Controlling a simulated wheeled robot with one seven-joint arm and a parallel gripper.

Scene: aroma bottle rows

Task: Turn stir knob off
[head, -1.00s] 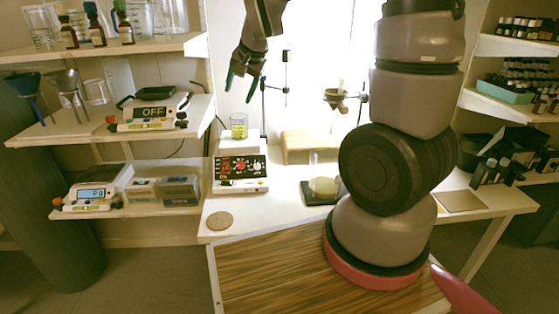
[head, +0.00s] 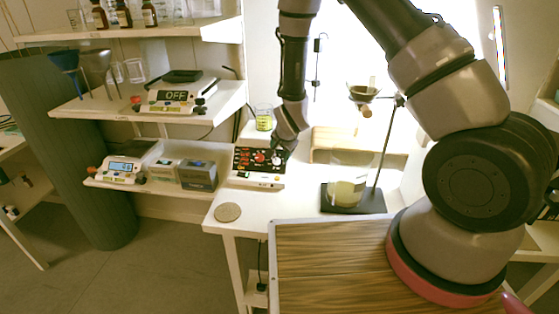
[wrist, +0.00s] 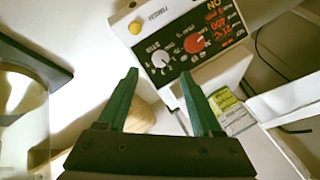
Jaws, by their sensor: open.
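The hot-plate stirrer (head: 257,166) stands on the white bench, its black front panel carrying knobs and red readouts. In the wrist view the panel (wrist: 176,25) shows red lit "ON" and number readouts. A pale stir knob (wrist: 162,60) sits beside small "STIR" lettering, with a larger red knob (wrist: 197,44) next to it. My gripper (wrist: 160,76) is open, its two green fingers pointing at the panel on either side of the pale knob's line. No contact is clear. In the head view my gripper (head: 279,150) is at the panel's right side and hides part of it.
A beaker of yellow-green liquid (head: 263,119) stands behind the panel on the stirrer. A round cork mat (head: 227,212) lies at the front left. Shelves with scales (head: 176,97) stand left.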

